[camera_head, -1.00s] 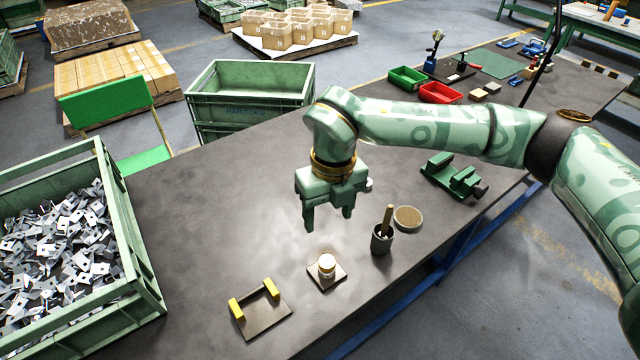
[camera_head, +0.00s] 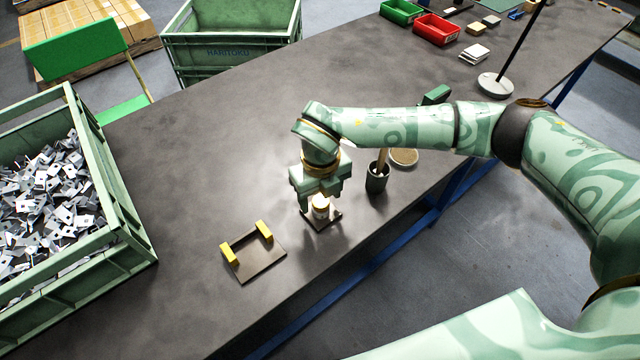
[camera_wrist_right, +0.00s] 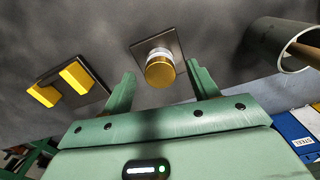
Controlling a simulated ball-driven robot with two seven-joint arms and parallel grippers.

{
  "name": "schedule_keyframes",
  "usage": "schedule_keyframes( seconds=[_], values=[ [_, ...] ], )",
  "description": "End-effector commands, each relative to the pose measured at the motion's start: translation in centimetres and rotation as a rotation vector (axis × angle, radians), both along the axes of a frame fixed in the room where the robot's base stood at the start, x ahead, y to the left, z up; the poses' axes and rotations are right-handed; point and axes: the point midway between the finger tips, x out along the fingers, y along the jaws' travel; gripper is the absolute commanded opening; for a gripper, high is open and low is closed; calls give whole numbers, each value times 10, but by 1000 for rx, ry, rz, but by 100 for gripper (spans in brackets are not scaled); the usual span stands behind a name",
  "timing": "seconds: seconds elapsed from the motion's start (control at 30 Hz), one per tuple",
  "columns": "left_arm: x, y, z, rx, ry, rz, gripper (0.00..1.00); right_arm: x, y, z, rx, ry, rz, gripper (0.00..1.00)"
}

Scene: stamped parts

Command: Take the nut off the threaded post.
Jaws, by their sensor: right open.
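The round brass-coloured nut (camera_head: 320,199) stands on a small square base plate (camera_head: 323,222) on the table. In the right wrist view the brass nut (camera_wrist_right: 160,72) sits above a pale silvery band; the post's thread cannot be made out. My right gripper (camera_head: 320,206) is open and points down at the nut. In the wrist view its two fingers (camera_wrist_right: 162,84) stand on either side of the nut, with visible gaps; I cannot tell whether the tips are level with it. My left gripper is not in view.
A plate with two yellow blocks (camera_head: 259,260) lies to the left. A dark cup with a wooden handle (camera_head: 376,182) and a round dish (camera_head: 404,157) stand to the right. A crate of metal parts (camera_head: 130,262) is at far left. Table between is clear.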

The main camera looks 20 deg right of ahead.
Motion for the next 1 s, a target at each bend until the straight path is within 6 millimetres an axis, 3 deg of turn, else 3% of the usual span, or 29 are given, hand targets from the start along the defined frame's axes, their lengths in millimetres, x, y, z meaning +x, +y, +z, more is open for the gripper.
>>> schedule_keyframes(
  seconds=[0.27, 0.47, 0.63, 1.0],
  values=[
    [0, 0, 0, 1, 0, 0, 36, 0, 0, -2, 0, -1, 0, 60],
    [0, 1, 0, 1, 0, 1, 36, 0, 0, -2, 0, 0, 0, 11],
    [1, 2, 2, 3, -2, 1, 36, 0, 0, 0, -1, -2, 45, 11],
    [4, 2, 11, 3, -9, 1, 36, 0, 0, 1, -1, -2, 514, 11]
  ],
)
